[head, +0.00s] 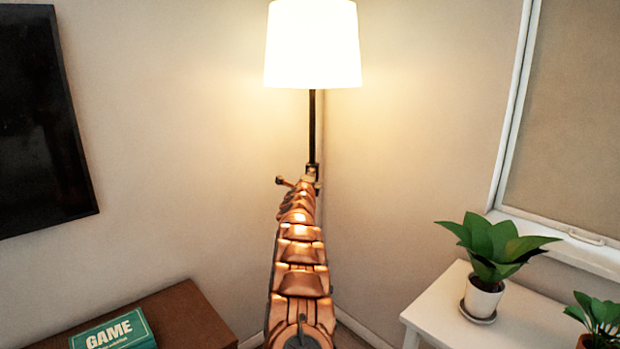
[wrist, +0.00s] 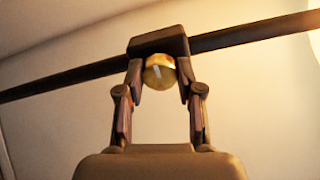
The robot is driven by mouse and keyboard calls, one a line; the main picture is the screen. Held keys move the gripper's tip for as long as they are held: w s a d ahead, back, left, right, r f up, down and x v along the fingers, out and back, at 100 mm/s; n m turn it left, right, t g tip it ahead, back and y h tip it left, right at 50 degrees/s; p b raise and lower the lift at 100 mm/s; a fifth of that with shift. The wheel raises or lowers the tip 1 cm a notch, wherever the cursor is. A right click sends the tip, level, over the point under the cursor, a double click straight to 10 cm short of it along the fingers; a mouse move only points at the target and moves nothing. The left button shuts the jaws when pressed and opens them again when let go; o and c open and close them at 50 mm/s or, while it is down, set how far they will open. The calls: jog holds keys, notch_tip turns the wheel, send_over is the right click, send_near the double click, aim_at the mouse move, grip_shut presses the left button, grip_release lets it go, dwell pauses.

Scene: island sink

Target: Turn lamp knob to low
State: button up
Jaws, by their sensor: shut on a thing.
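The floor lamp has a lit white shade (head: 312,45) and a thin dark pole (head: 312,130), in the head view near the middle. In the wrist view the pole (wrist: 70,80) runs slantwise across the picture, with a dark block (wrist: 158,41) on it. A round brass knob (wrist: 159,72) with a pale mark sits at the block. My gripper (wrist: 160,80) has one finger on each side of the knob and is shut on it. In the head view my gripper (head: 312,178) is at the pole, and my arm hides the lower pole and the knob.
A dark screen (head: 45,120) hangs on the left wall. A brown cabinet (head: 185,315) with a green game box (head: 115,332) stands at lower left. A white table (head: 500,320) with a potted plant (head: 485,300) stands at lower right. A window frame (head: 515,110) is at right.

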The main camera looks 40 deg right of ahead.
dwell(0.3)
jog(key=o, duration=1.1)
jog(key=shift+o, duration=0.2)
jog(key=shift+a, duration=0.1)
